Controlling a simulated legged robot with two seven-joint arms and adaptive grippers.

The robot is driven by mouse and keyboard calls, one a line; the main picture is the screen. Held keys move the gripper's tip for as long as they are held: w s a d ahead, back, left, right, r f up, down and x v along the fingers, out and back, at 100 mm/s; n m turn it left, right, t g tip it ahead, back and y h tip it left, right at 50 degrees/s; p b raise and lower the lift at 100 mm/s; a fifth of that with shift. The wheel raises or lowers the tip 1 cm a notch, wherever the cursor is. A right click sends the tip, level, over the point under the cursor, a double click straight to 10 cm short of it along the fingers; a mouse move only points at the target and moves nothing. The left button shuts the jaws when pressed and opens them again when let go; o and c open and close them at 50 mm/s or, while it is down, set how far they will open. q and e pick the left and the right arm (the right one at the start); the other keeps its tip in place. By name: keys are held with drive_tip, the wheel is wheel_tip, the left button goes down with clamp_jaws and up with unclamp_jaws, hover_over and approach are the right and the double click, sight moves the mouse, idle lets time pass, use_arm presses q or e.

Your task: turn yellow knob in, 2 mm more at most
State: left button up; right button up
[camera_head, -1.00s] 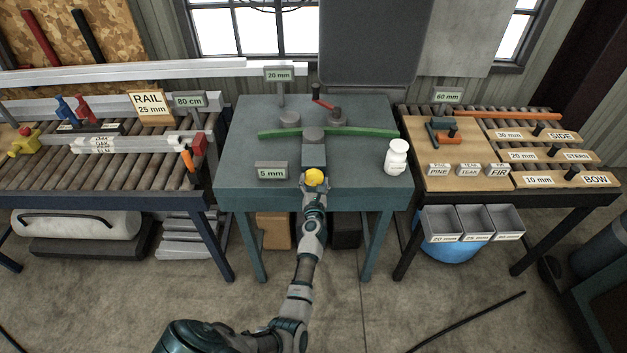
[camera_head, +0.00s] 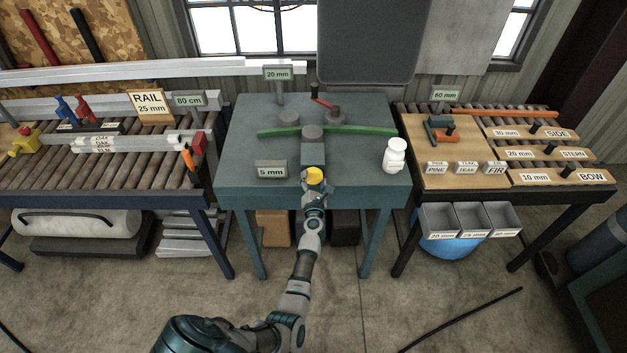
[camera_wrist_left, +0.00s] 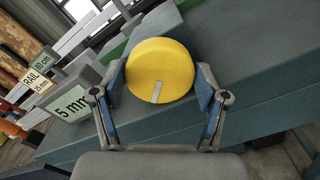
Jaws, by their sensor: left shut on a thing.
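The yellow knob (camera_head: 315,174) is at the front end of a grey block on the blue-green bench. In the left wrist view the knob (camera_wrist_left: 160,70) is a round disc with a pale mark low on its face. My left gripper (camera_head: 314,183) is shut on the knob, with one blue-padded finger on each side in the wrist view (camera_wrist_left: 165,88). Behind it a long green strip (camera_head: 365,129) lies across the bench, by a round grey piece (camera_head: 313,131). Any contact there is too small to judge. My right gripper is not in view.
A "5 mm" sign (camera_head: 271,170) stands left of the knob, and a "20 mm" sign (camera_head: 278,73) at the back. A red-handled lever (camera_head: 321,102) is behind the strip. The bench's front corners are clear.

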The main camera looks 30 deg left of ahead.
use_arm(q)
drive_tip(key=shift+d, duration=0.1)
drive_tip(key=o, duration=1)
drive_tip(key=shift+o, duration=0.8)
drive_tip(key=shift+f, duration=0.1)
